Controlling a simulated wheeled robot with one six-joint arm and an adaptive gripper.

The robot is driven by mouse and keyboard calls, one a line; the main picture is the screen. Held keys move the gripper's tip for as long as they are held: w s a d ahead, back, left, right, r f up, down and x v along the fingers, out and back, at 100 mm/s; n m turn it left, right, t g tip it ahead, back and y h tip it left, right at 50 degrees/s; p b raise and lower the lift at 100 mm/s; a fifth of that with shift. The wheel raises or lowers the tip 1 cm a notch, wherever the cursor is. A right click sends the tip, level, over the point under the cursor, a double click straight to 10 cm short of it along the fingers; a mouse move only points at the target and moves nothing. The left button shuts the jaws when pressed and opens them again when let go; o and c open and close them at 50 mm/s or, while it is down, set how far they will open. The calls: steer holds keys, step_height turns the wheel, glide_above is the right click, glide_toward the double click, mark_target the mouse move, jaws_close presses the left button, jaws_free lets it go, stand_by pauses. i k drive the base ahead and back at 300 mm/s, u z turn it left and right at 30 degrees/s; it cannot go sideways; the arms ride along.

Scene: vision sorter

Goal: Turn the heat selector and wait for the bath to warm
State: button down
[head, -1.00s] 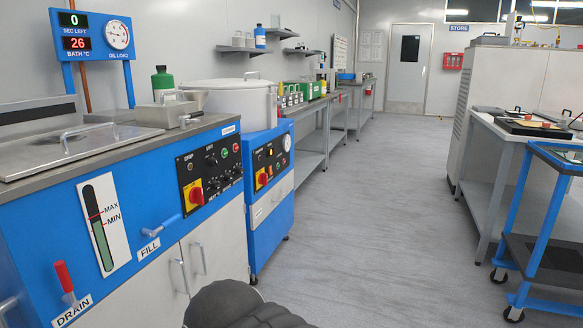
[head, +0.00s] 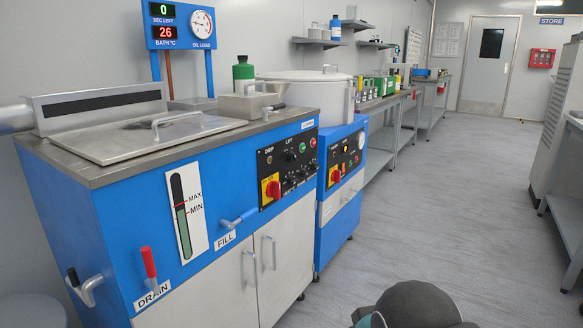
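The blue bath machine (head: 130,225) stands at the left with its steel lid (head: 150,135) shut. Its black control panel (head: 288,165) has a red-and-yellow switch (head: 270,188), lamps and several small black knobs; their labels are too small for me to tell which is the heat selector. The display (head: 165,25) above reads 0 seconds left and bath 26 °C. The level gauge (head: 186,215) shows green up to about the MIN–MAX marks. A dark rounded part of my arm shows at the bottom; my gripper's fingers are not in view.
The grey floor (head: 440,200) to the right is clear.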

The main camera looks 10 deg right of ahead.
mark_target(292, 180)
steer(key=k, duration=0.65)
steer(key=z, duration=0.7)
steer(key=i, duration=1.45)
steer(key=u, duration=0.55)
